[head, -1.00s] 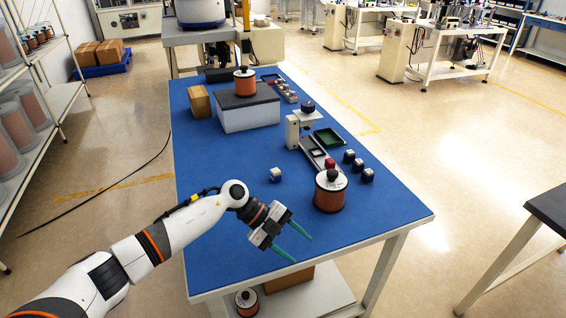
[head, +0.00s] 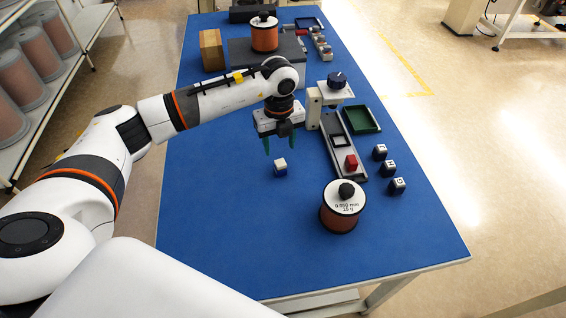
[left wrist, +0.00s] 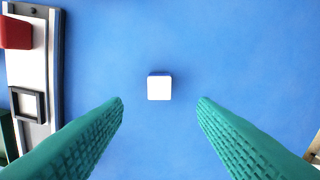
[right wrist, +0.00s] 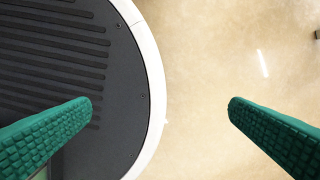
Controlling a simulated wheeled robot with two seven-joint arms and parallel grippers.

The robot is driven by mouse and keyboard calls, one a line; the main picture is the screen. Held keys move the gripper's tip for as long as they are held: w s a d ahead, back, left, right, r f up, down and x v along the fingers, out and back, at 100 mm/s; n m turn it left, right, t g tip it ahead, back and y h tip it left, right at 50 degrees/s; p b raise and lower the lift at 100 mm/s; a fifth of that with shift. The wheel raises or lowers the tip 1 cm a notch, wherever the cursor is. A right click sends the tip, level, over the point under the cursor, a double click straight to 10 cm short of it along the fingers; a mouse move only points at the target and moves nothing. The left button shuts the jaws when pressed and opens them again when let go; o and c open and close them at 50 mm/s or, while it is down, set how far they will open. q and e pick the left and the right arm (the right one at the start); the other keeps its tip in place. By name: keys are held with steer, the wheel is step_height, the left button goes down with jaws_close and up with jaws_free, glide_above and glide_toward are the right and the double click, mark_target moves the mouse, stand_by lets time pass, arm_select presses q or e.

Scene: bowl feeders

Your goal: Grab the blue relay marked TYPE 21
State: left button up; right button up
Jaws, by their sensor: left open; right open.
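A small relay with a white top and blue lower body (head: 281,171) stands alone on the blue table. Its marking is too small to read. In the left wrist view the relay (left wrist: 159,87) shows its white top between and just beyond my fingertips. My left gripper (head: 280,148) is open, pointing down above the relay, apart from it. It also shows in the left wrist view (left wrist: 161,102). My right gripper (right wrist: 160,105) is open and empty, away from the table.
A copper wire spool (head: 340,217) stands in front. The table's left front is clear.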

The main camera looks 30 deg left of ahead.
mark_target(280, 162)
arm_select(q)
step_height(280, 162, down, 2)
steer(key=shift+f, duration=0.45)
steer(key=f, duration=0.2)
steer(key=f+p, duration=0.1)
steer(key=f, duration=0.1)
steer(key=shift+s+d+f+p, duration=0.15)
steer(key=shift+s+d+p, duration=0.05)
steer(key=shift+p, duration=0.1)
steer(key=shift+f, duration=0.45)
steer(key=shift+w, duration=0.1)
arm_select(e)
steer(key=shift+w+a+r, duration=0.25)
steer(key=shift+w+r, duration=0.35)
steer(key=shift+r, duration=0.35)
arm_select(q)
steer(key=c, duration=1.1)
arm_select(e)
steer(key=shift+s, duration=0.1)
